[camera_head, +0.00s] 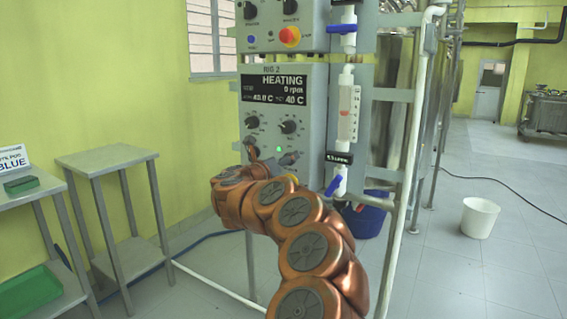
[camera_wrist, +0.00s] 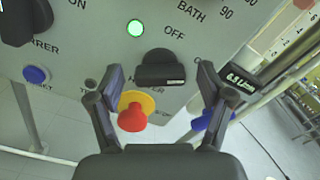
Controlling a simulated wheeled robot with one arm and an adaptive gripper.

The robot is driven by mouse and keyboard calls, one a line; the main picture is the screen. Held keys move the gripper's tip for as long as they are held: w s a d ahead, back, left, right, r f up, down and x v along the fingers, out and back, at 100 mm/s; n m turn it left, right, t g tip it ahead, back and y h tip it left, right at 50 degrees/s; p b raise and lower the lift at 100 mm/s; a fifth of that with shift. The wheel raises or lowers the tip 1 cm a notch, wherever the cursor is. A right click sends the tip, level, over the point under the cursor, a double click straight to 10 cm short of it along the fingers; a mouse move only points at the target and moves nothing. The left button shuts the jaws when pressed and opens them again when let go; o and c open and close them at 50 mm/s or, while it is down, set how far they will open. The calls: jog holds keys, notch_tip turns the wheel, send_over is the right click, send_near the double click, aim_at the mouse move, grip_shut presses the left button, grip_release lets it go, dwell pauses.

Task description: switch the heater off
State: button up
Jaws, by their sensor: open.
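The heater switch (camera_wrist: 160,70) is a black rotary knob on the grey panel, with a partly covered "HEATER" label under it and "OFF" printed above it. Its exact setting is hard to read. A green lamp (camera_wrist: 135,28) glows beside it, and it also shows in the head view (camera_head: 279,149). My gripper (camera_wrist: 162,75) is open, one finger either side of the switch in the wrist view; contact cannot be told. In the head view my gripper (camera_head: 272,163) is at the lower panel and hides the switch. The display (camera_head: 272,90) reads "HEATING", 0 rpm, 40 C.
A red and yellow stop button (camera_wrist: 132,112) sits just below the switch, close to the left finger. A blue valve handle (camera_wrist: 213,118) is by the right finger. A blue button (camera_wrist: 37,74) is at the left. Two dials (camera_head: 288,127) sit above my gripper.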

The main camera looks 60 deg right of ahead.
jog(key=shift+d, duration=0.1)
jog(key=shift+c, duration=0.2)
jog(key=c, duration=1)
jog(key=shift+c, duration=0.6)
